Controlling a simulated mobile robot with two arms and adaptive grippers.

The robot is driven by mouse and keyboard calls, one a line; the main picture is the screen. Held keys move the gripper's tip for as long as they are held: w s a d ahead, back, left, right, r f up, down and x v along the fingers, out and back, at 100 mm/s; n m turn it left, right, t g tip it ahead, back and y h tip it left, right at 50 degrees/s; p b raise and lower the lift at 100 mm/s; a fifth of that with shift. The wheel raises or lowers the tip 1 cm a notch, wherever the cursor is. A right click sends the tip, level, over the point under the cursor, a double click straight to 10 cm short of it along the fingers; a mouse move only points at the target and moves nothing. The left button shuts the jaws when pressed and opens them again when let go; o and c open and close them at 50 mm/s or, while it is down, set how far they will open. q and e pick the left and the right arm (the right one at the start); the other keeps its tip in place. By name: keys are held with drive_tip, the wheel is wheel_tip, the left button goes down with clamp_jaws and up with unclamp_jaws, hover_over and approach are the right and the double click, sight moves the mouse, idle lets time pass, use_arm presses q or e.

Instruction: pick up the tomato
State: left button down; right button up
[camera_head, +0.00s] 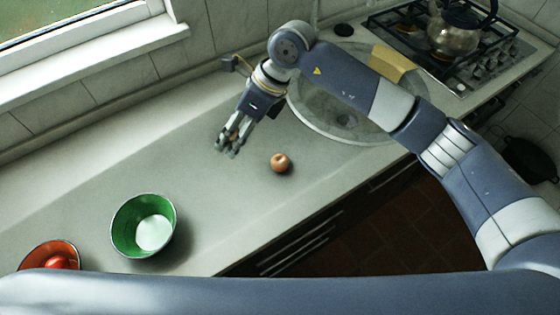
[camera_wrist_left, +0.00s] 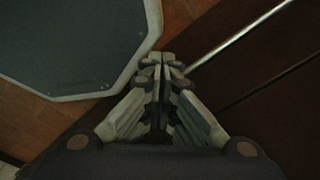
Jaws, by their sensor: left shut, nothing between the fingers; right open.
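A red tomato (camera_head: 57,262) lies in an orange-red bowl (camera_head: 38,249) at the lower left of the head view. My arm along the bottom edge hides the lower part of the bowl. My right gripper (camera_head: 228,150) is open and empty above the counter, well to the right of the tomato. My left gripper (camera_wrist_left: 162,62) shows only in the left wrist view. It is shut with nothing between its fingers, and no tomato shows near it.
A green bowl (camera_head: 126,232) stands right of the tomato's bowl. A round brownish onion-like item (camera_head: 280,162) lies on the counter (camera_head: 203,184) near my right gripper. A sink, a stove (camera_head: 468,63) and a kettle (camera_head: 455,32) are at the right.

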drive_tip(key=w+d+f+n+t+h, duration=0.1)
drive_tip(key=w+d+f+h, duration=0.2)
drive_tip(key=d+h, duration=0.5)
drive_tip(key=y+p, duration=0.1)
drive_tip(key=y, duration=0.1)
hover_over(280, 159)
drive_tip(key=f, duration=0.5)
drive_tip(key=shift+w+d+f, duration=0.25)
drive_tip(key=shift+d+f, duration=0.05)
drive_tip(key=shift+s+a+f+p, duration=0.1)
drive_tip(key=shift+a+f+p, duration=0.05)
drive_tip(key=shift+f+p, duration=0.4)
wheel_tip(280, 159, down, 3)
drive_tip(key=shift+s+a+f+p, duration=0.15)
drive_tip(key=shift+p, duration=0.65)
drive_tip(key=shift+f, duration=0.55)
use_arm(q)
drive_tip(key=r, duration=0.3)
drive_tip(key=shift+w+a+r, duration=0.35)
use_arm(e)
drive_tip(key=c, duration=1.2)
